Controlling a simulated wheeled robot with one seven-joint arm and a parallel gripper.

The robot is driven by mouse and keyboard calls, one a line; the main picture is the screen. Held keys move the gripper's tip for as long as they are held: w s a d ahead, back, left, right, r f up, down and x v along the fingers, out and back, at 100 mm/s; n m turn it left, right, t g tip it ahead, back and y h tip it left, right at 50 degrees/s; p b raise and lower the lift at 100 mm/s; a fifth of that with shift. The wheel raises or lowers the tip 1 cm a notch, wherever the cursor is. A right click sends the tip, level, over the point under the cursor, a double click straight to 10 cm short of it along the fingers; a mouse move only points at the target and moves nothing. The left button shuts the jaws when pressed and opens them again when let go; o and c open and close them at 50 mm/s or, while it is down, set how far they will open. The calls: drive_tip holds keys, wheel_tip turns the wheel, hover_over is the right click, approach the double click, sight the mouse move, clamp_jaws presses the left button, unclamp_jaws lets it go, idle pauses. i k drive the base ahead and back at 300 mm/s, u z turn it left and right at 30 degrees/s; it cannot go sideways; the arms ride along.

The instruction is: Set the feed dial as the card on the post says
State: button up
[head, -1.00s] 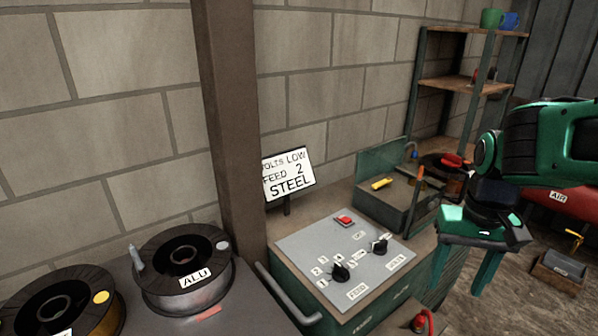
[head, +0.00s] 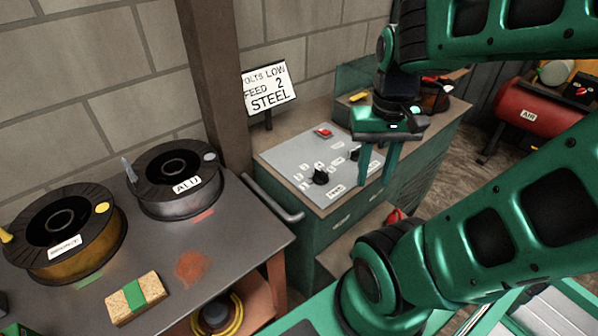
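The white card (head: 270,88) stands on a short post and reads "VOLTS LOW, FEED 2, STEEL", its first letter partly cut off. The grey sloped panel (head: 287,158) on the green machine carries two black dials. The feed dial (head: 320,176) is the left one, with small number tags around it and a label below; its exact setting is too small to tell. The other dial (head: 354,155) is just left of my gripper's near finger. My gripper (head: 376,180) is open and empty, fingers pointing down, at the panel's right side, right of the feed dial.
A red button (head: 324,132) sits at the panel's back. A grey handle rail (head: 272,200) runs along the machine's left side.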

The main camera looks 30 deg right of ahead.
sight(320, 178)
drive_tip(key=k, duration=1.05)
drive_tip(key=z, duration=0.4)
drive_tip(key=i, duration=1)
drive_tip(key=u, duration=0.05)
